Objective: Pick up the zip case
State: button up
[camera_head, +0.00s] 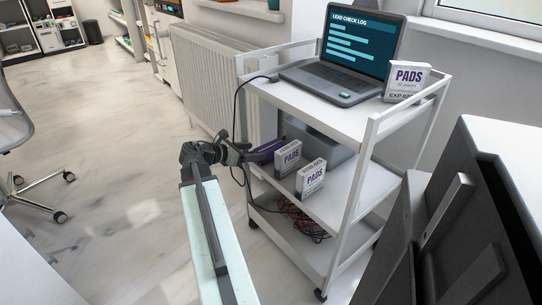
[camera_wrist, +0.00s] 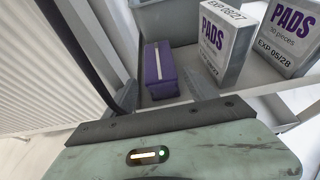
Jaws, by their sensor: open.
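The zip case, a small purple block with a pale zip strip along its top, lies on the trolley's middle shelf; it shows in the wrist view (camera_wrist: 160,76). In the head view the zip case (camera_head: 266,148) is partly hidden behind my gripper (camera_head: 238,154). My gripper is at the left side of the trolley, at about middle-shelf height, and is open with nothing seen in it. In the wrist view my gripper's dark edge and pale green body fill the bottom, with the case just beyond.
Two PADS boxes (camera_head: 287,158) (camera_head: 311,178) stand right of the case, before a grey bin (camera_head: 327,146). The trolley's white frame (camera_head: 362,180) borders the shelf. A laptop (camera_head: 345,75) and another PADS box (camera_head: 407,82) are on top. Cables (camera_head: 303,220) lie below.

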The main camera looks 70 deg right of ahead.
aim_at(262, 150)
jog(key=b+x, duration=0.2)
jog(key=x, duration=0.3)
jog(key=shift+s+d+f, duration=0.2)
jog(key=shift+d+f, duration=0.05)
jog(key=shift+d, duration=0.05)
jog(key=shift+r, duration=0.1)
jog(key=c, duration=1.2)
jog(key=shift+r, duration=0.15)
jog(key=shift+w+a+r+p, duration=0.15)
jog(key=shift+r+p, duration=0.15)
jog(key=shift+p, duration=0.25)
notch_tip(262, 150, up, 6)
jog(key=p, duration=0.6)
jog(key=shift+r, duration=0.25)
jog(key=w+a, duration=0.5)
jog(key=a, duration=0.3)
jog(key=w+a, duration=0.5)
jog(key=a, duration=0.3)
jog(key=shift+w+a, duration=0.25)
jog(key=shift+a, duration=0.1)
